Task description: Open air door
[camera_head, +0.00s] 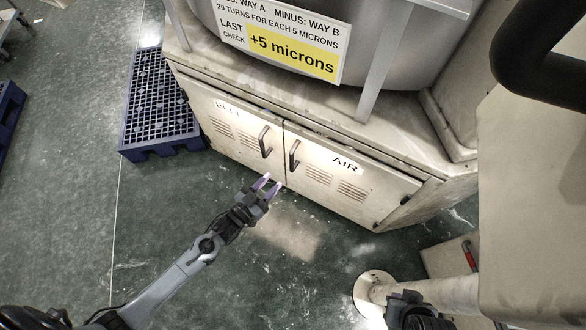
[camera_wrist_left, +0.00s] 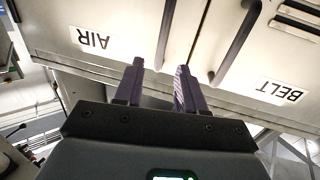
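The air door (camera_head: 345,178) is the right door of a cream cabinet, labelled AIR, and looks closed. Its dark upright bar handle (camera_head: 294,155) is near the seam between the doors. My left gripper (camera_head: 267,184) has purple fingers spread apart with nothing between them, in front of the doors and below the handles in the head view. In the left wrist view, the picture is upside down; the air handle (camera_wrist_left: 178,30) runs down toward the gap between the fingers (camera_wrist_left: 161,80), and I see no contact. My right gripper's fingers are not visible; only part of my right arm shows at the bottom.
The belt door (camera_head: 225,128) with its own handle (camera_head: 265,141) adjoins on the left, also closed. A blue pallet (camera_head: 160,105) lies left of the cabinet. A pale round-based post (camera_head: 372,287) stands at the lower right. The green floor before the doors is clear.

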